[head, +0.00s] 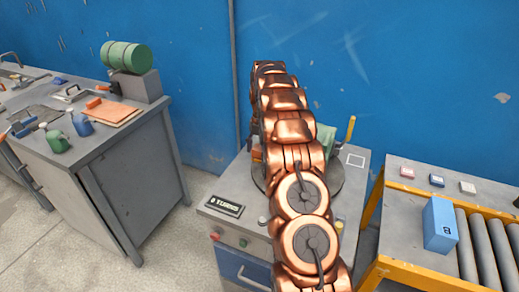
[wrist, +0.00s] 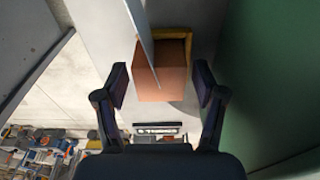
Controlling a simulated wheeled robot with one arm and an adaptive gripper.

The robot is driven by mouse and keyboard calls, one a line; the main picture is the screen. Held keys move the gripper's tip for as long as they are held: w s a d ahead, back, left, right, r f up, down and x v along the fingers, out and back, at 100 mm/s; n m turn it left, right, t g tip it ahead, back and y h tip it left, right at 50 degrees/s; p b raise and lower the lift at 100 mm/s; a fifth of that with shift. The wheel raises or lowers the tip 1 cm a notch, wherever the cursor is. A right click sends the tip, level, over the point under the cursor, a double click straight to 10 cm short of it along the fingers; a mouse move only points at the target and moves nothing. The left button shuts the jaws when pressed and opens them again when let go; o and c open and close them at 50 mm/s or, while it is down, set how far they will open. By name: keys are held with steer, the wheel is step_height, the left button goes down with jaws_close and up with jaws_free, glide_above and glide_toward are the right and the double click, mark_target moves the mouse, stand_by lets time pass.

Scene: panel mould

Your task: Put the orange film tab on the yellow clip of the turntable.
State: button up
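My gripper (wrist: 161,82) is open in the wrist view, with one dark finger on each side of an orange piece (wrist: 163,82). A gap shows between each finger and the piece. I take this piece for the film tab, but I cannot tell for sure. A yellow edge (wrist: 179,33), perhaps the clip, borders it at the top. A thin pale sheet (wrist: 140,33) stands over its left side. In the head view my copper arm hides the gripper and most of the round turntable (head: 334,181). A bit of orange (head: 257,153) shows left of the arm.
A green surface (wrist: 280,80) rises close on the right in the wrist view. In the head view a yellow post (head: 350,129) stands right of my arm. A bench (head: 95,145) with tools is at left, a roller conveyor (head: 480,248) with a blue box (head: 439,224) at right.

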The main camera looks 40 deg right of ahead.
steer(key=shift+w+d+r+b, duration=0.1)
steer(key=shift+d+r+b, duration=0.1)
steer(key=shift+r, duration=1.25)
steer(key=shift+w+d+r+b, duration=0.1)
steer(key=shift+r+b, duration=0.1)
steer(key=shift+r, duration=1.25)
steer(key=shift+w+d+r+b, duration=0.1)
steer(key=shift+d+r+b, duration=0.1)
steer(key=shift+r, duration=2)
step_height(320, 180, up, 2)
steer(key=p, duration=0.3)
steer(key=shift+w+d, duration=0.1)
steer(key=shift+d, duration=0.05)
